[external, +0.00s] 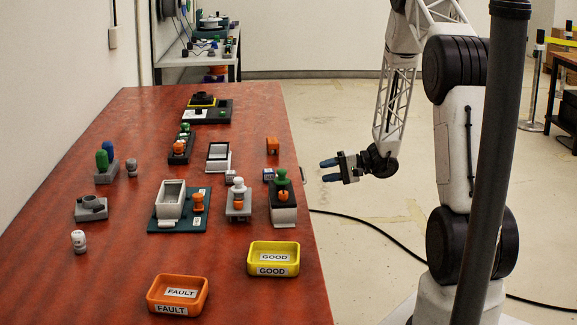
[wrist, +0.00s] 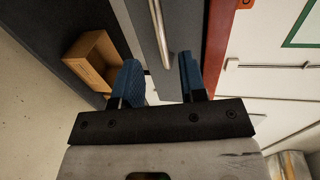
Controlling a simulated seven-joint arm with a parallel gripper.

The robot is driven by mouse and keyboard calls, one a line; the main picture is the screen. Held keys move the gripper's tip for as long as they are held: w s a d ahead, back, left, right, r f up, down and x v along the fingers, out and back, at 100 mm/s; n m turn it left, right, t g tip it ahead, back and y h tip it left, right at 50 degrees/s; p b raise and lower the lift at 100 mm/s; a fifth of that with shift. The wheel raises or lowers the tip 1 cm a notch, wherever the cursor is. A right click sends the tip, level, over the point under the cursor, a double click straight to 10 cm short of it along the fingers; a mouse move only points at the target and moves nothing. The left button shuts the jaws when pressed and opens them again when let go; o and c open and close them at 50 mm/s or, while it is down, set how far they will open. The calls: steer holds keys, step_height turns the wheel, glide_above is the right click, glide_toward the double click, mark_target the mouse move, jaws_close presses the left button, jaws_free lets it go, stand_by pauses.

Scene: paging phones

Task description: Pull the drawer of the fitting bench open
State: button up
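The fitting bench (external: 120,260) has a red top. In the wrist view a dark grey drawer front (wrist: 195,20) runs beside the bench's red edge, with a metal bar handle (wrist: 160,30) on it. In the external view a small part of the handle (external: 303,177) seems to show at the bench's right edge; the drawer front is hidden there. My gripper (external: 324,171) is open and empty, its blue fingers pointing at that edge with a gap between. In the wrist view the handle's near end lies between the fingertips (wrist: 160,74).
A yellow GOOD tray (external: 273,271), an orange FAULT tray (external: 176,310) and several small parts and fixtures stand on the bench. A black cable (external: 380,232) lies on the floor below my arm. A cardboard box (wrist: 93,62) shows in the wrist view.

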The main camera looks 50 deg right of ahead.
mark_target(304, 174)
stand_by(0.3)
steer(key=shift+x, duration=3.9)
jaws_close()
